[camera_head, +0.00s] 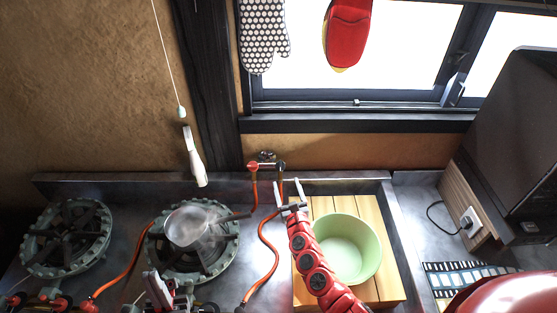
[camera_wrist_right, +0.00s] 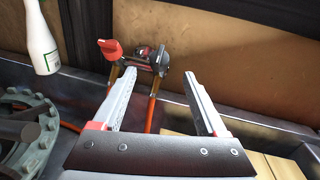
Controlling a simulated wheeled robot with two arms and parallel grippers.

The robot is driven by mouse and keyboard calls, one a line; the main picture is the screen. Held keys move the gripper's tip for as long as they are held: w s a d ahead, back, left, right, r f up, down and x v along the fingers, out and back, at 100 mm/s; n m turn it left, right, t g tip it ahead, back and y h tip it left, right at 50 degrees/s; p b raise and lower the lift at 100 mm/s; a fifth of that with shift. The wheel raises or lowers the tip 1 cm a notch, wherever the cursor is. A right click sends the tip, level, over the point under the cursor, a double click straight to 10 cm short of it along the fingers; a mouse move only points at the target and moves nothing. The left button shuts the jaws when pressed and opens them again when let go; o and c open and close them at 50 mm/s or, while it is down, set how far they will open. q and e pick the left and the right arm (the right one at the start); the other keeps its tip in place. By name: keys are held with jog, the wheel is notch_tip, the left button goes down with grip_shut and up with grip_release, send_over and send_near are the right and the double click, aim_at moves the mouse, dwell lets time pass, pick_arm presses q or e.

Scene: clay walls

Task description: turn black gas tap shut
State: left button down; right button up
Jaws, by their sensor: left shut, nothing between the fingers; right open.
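The black gas tap (camera_head: 281,165) is at the right end of a small pipe fitting low on the clay wall, with a red tap (camera_head: 253,166) at its left end. In the right wrist view the black tap (camera_wrist_right: 163,61) shows beyond and between my finger tips, with the red tap (camera_wrist_right: 110,47) to its left. Orange hoses hang below both. My right gripper (camera_head: 288,183) is open and empty, in front of the taps and apart from the black one. My left gripper (camera_head: 153,279) is shut and empty at the lower left, over the stove's front.
A green bowl (camera_head: 347,249) stands on a wooden board (camera_head: 390,285) right of my right arm. A clear vessel (camera_head: 188,225) sits on the right burner (camera_head: 222,250). A white bottle (camera_head: 194,160) stands left of the taps. An orange hose (camera_head: 267,240) crosses the counter.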

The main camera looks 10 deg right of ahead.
aim_at(280, 166)
jog(key=w+b, duration=0.2)
jog(key=w, duration=0.2)
jog(key=w+b, duration=0.3)
jog(key=w, duration=0.1)
jog(key=w+b, duration=0.2)
jog(key=w, duration=0.2)
jog(key=shift+w+f, duration=0.25)
jog(key=shift+w, duration=0.15)
jog(key=shift+w+r+b, duration=0.15)
jog(key=shift+w+b, duration=0.1)
jog(key=shift+b, duration=0.05)
grip_shut()
